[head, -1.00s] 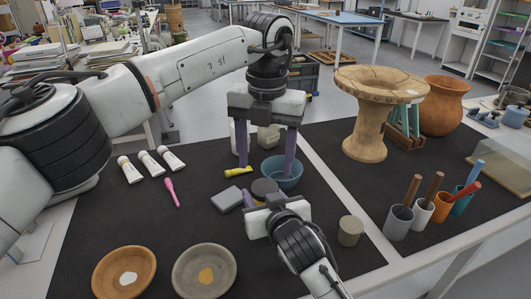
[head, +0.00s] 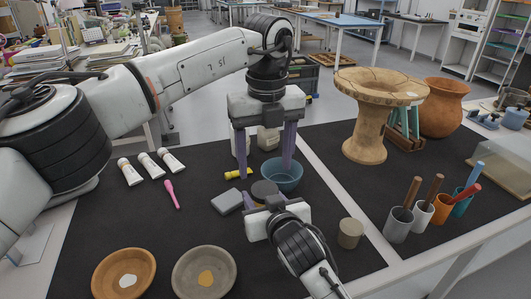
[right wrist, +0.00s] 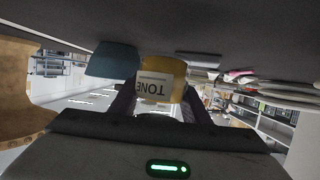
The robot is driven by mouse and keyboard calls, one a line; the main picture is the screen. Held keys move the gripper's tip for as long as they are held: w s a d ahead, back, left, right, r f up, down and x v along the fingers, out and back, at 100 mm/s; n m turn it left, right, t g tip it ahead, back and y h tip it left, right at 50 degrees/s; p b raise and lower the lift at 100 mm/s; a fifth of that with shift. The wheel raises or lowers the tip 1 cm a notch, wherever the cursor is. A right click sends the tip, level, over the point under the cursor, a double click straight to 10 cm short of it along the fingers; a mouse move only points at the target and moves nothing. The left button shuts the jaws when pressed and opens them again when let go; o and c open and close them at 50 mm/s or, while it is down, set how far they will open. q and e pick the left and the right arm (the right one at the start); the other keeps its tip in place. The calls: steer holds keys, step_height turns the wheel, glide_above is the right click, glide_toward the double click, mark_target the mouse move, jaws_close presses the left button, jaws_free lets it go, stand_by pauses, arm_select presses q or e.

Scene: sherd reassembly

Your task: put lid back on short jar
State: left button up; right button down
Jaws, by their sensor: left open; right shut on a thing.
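A short yellow-brown jar (right wrist: 165,75) with a white label, upside down in the right wrist view, stands on the dark mat between my right fingers. My right gripper (head: 263,201) is shut on it. In the head view its dark round top (head: 264,188) shows just beyond the gripper. I cannot tell whether this is the lid or the open mouth. My left gripper (head: 264,164) is open, fingers down and wide apart, behind and above the jar, with nothing seen between them. No separate lid can be made out.
A blue bowl (head: 284,181) stands close right of the jar. A grey block (head: 226,202) and a small yellow piece (head: 238,173) lie left of it. A tan cylinder (head: 350,233) stands at right.

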mark_target(265, 189)
arm_select(q)
step_height(265, 189, down, 6)
steer(key=shift+w+f, duration=0.15)
steer(key=shift+f, duration=0.1)
steer(key=c, duration=1.1)
steer(key=shift+m, duration=1.7)
steer(key=o, duration=1.2)
steer(key=shift+c, duration=0.2)
steer(key=shift+r, duration=0.1)
